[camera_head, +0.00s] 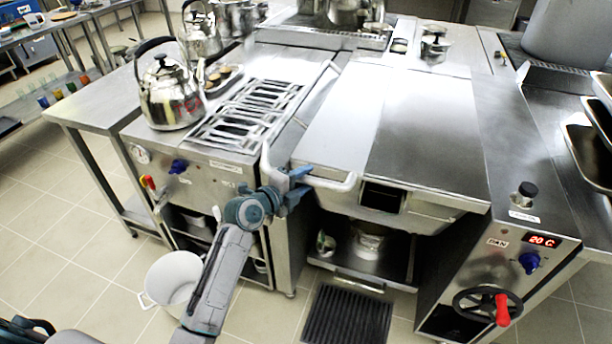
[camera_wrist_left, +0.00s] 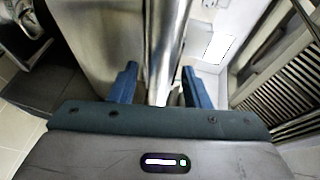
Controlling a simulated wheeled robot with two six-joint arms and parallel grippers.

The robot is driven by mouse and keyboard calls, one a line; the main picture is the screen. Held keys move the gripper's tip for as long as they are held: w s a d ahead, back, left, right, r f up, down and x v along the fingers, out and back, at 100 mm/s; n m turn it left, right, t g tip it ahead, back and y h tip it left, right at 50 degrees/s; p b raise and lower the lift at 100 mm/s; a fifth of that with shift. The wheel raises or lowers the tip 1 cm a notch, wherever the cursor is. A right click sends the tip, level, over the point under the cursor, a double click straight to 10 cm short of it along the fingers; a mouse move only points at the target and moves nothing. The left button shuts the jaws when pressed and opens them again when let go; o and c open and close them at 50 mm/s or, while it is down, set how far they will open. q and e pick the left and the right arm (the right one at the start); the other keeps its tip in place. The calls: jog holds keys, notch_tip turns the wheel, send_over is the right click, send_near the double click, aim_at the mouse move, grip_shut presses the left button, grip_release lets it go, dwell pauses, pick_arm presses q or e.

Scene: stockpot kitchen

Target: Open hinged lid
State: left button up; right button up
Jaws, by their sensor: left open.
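The hinged lid (camera_head: 425,115) is a wide, flat stainless-steel cover on the tilting pan in the middle of the head view, and it lies shut. A pale tubular handle (camera_head: 340,184) runs along its left side and bends across the front left corner. My left gripper (camera_head: 300,186) is at the front part of this handle, with its blue fingers open. In the left wrist view, a shiny bar (camera_wrist_left: 164,45) runs between the two spread fingers (camera_wrist_left: 161,88), with gaps on both sides. My right gripper is not in view.
A kettle (camera_head: 170,98) stands left of the grill grate (camera_head: 245,112). A white pot (camera_head: 172,280) is on the floor beside my left arm. A control panel with a red-knobbed handwheel (camera_head: 490,305) is at right. A dark floor grate (camera_head: 347,317) lies in front.

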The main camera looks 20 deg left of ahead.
pick_arm(q)
jog(key=shift+w+d+f, duration=0.1)
jog(key=shift+w+d, duration=0.15)
jog(key=shift+w, duration=0.25)
